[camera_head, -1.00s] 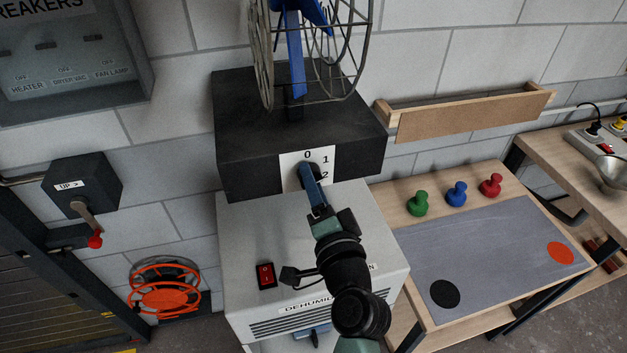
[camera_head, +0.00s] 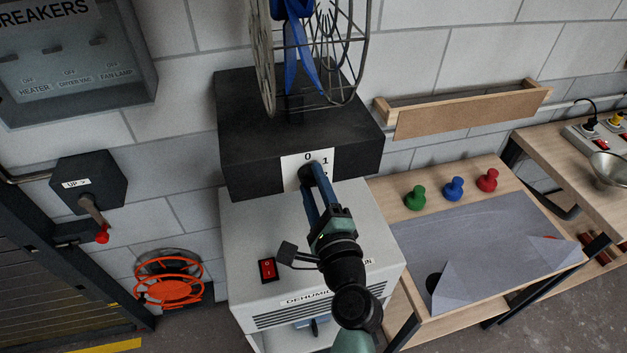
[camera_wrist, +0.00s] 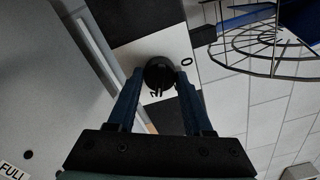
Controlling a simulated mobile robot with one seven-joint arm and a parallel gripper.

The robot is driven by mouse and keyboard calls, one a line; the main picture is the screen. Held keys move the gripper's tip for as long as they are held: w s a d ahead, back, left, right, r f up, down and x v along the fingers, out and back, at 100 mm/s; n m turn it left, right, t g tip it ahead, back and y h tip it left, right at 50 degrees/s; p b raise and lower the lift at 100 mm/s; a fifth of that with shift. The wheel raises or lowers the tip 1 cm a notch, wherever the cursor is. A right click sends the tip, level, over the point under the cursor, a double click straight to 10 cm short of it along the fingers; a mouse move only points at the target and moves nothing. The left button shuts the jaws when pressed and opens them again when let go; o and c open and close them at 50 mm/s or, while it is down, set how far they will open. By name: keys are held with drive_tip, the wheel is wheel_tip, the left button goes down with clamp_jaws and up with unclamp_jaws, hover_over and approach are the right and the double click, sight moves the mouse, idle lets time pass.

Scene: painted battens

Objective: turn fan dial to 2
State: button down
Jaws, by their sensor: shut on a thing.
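The fan dial is a small dark knob (camera_wrist: 158,73) on a white plate (camera_head: 292,175) on the front of the black fan base (camera_head: 245,150). The head view shows 0 and 1 on the plate; my fingers hide the 2 there. In the wrist view the 0 is right of the knob, and a partly covered mark sits below it. My gripper (camera_head: 311,178) has its blue fingers on both sides of the knob, shut on it; it also shows in the wrist view (camera_wrist: 159,76). Which number the dial points to I cannot tell.
Below is the grey dehumidifier (camera_head: 245,230) with a red switch (camera_head: 267,270). Right is a wooden table (camera_head: 400,200) with green, blue and red pegs and a grey mat (camera_head: 450,235) with folded corners. Left is a lever box (camera_head: 90,180). The fan cage (camera_head: 350,50) stands above.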

drive_tip(key=shift+m, duration=0.5)
drive_tip(key=shift+c, duration=1.5)
unclamp_jaws()
drive_tip(key=b+v, duration=0.4)
drive_tip(key=v, duration=0.9)
